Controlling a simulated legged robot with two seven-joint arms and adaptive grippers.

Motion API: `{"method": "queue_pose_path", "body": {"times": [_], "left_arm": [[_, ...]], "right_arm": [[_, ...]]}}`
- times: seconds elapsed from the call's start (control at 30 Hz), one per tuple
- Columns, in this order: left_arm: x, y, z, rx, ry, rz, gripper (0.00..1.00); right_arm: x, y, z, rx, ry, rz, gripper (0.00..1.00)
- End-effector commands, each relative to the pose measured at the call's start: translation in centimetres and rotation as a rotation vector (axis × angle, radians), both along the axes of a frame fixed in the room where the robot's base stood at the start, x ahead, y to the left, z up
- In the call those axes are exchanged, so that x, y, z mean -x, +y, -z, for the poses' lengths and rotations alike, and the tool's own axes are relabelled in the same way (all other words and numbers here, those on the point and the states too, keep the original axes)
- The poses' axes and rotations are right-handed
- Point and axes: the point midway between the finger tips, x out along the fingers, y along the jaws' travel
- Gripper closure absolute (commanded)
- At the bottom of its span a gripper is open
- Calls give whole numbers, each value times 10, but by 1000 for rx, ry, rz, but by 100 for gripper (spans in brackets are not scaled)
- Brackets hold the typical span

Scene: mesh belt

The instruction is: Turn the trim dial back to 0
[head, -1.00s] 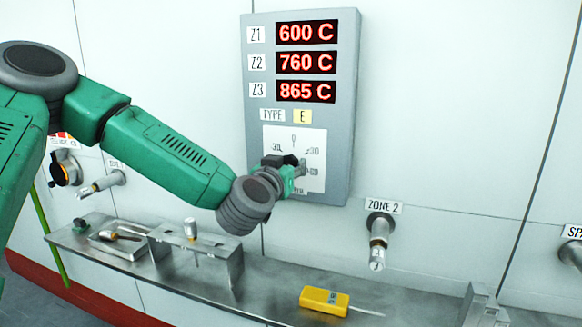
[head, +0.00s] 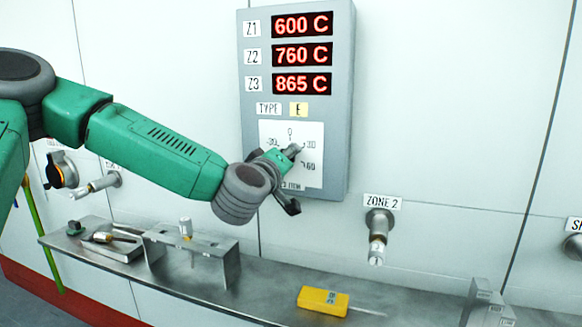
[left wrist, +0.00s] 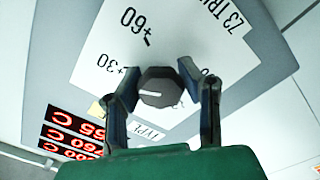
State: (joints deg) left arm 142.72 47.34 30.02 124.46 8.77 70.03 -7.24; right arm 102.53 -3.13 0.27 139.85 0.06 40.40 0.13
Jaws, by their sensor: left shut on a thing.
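The trim dial (head: 292,150) is a dark knob on a white scale plate at the bottom of the grey wall panel. In the left wrist view the dial (left wrist: 158,87) has a white pointer line that points left, near the +30 label. My left gripper (head: 282,160) reaches it from the lower left. In the left wrist view its two dark fingers (left wrist: 160,76) stand either side of the knob and are shut on it. The 0 mark (head: 290,131) is at the top of the scale; one finger may cover it in the wrist view. My right gripper is not in view.
The panel's displays (head: 303,54) read 600, 760 and 865 C. A metal shelf (head: 260,277) runs below, with a yellow meter (head: 323,301) and a slotted stand (head: 192,245). A ZONE 2 fitting (head: 379,233) sticks out to the right of the panel.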

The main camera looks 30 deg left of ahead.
Motion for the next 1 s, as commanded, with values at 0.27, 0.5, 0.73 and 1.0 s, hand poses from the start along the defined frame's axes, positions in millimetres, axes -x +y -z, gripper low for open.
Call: {"method": "queue_pose_path", "body": {"times": [0.27, 0.5, 0.73, 1.0], "left_arm": [[1, 3, 0, 257, -70, -10, 96], [1, 3, 2, 479, -121, -10, 96], [1, 4, 4, 690, -170, -13, 96], [0, 3, 7, 905, -214, -13, 96]], "right_arm": [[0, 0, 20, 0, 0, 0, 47], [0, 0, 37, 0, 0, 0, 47], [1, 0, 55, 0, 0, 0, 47], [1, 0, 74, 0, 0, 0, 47]]}}
